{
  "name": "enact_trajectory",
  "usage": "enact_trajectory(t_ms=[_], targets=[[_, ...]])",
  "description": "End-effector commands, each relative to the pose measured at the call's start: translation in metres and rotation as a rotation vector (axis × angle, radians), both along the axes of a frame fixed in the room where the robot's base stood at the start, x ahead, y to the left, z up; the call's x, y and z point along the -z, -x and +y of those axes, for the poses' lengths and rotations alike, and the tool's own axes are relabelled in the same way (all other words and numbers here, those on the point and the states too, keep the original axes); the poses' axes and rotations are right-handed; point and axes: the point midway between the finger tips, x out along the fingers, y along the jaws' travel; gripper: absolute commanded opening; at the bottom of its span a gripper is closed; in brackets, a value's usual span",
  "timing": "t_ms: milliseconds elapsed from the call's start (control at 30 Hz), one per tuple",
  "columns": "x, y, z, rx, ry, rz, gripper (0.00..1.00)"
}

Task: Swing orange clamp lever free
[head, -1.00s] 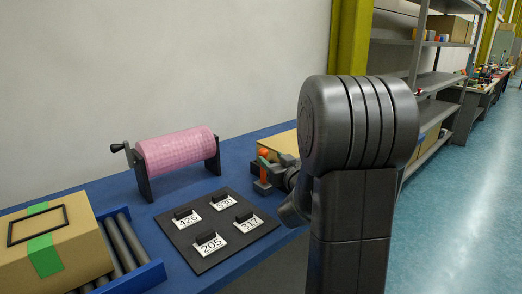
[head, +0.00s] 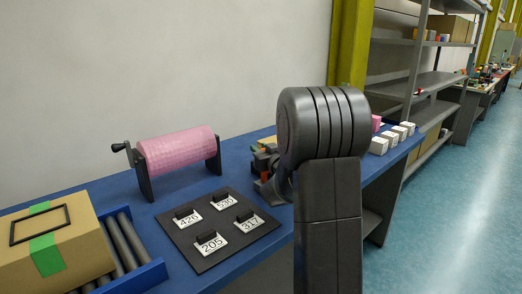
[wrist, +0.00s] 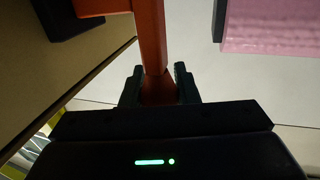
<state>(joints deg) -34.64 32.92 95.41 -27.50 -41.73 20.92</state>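The orange clamp lever (wrist: 150,35) runs down the middle of the wrist view, with an orange crosspiece at its top. Its lower end lies between the two dark fingers of my gripper (wrist: 159,82). The orange fills the space between the fingers near their base, and they appear shut on it. In the head view, a small orange part of the clamp (head: 270,148) shows on the blue bench beside my wrist. My arm hides most of the clamp there.
A pink roller with a crank (head: 178,151) stands left of the clamp. In front is a dark board (head: 184,237) with numbered tags. White blocks (head: 379,146) stand on the bench right of my arm.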

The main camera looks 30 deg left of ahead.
Motion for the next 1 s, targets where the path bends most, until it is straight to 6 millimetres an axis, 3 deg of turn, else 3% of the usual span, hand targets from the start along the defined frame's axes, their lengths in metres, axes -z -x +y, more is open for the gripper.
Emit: enact_trajectory(t_ms=[33,100,567,1000], targets=[[0.0,0.0,0.0,0.0,0.0,0.0,0.14],[0.0,0.0,0.0,0.0,0.0,0.0,0.0],[0.005,0.007,0.003,0.0,0.025,-0.062,0.0],[0.014,0.035,0.014,0.0,0.127,-0.315,0.0]])
